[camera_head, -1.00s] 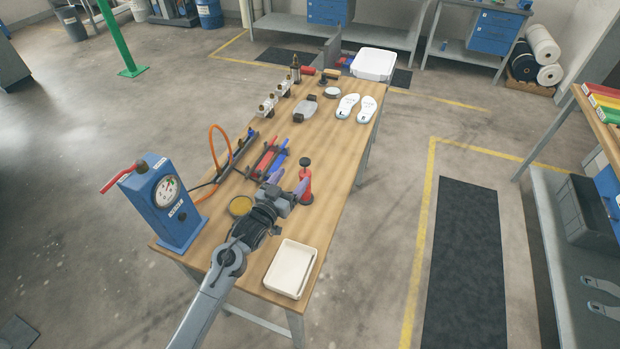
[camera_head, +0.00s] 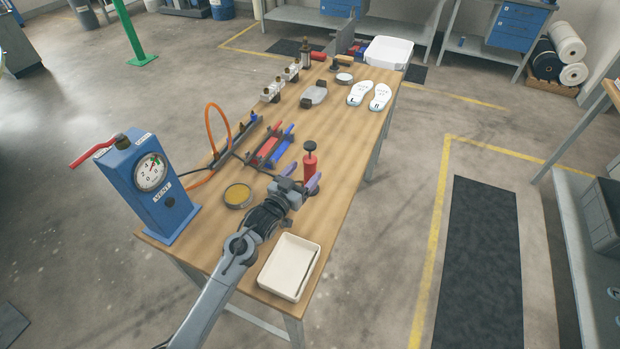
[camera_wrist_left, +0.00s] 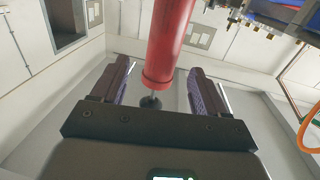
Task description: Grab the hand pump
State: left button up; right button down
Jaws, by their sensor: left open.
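The red hand pump (camera_head: 310,167) with a black knob on top stands upright on the wooden bench, near the bench's right edge. My left gripper (camera_head: 301,177) is low over the bench, in front of the pump, with its purple fingers open. In the left wrist view the pump's red body (camera_wrist_left: 168,45) and black knob (camera_wrist_left: 150,102) appear upside down between the spread fingers. Gaps show on both sides, and I see no finger gripping it. The pump's lower part is partly hidden by the gripper in the head view. My right gripper is not in view.
A blue gauge box (camera_head: 150,190) with a red lever stands at the left. A yellow-topped tin (camera_head: 238,194) and a cream tray (camera_head: 290,267) lie near the gripper. Red and blue tools (camera_head: 272,146) lie behind. White insoles (camera_head: 360,93) are farther back.

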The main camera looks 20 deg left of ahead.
aim_at(314, 160)
pick_arm(q)
jog(key=shift+w+d+b, duration=0.2)
jog(key=shift+w, duration=0.8)
jog(key=shift+w+d+b, duration=0.15)
jog(key=shift+w+b, duration=0.05)
jog(key=shift+w, duration=0.85)
jog(key=shift+w+d+b, duration=0.2)
jog(key=shift+w, duration=0.8)
jog(key=shift+c, duration=0.2)
jog(key=c, duration=1.2)
jog(key=shift+r, duration=0.25)
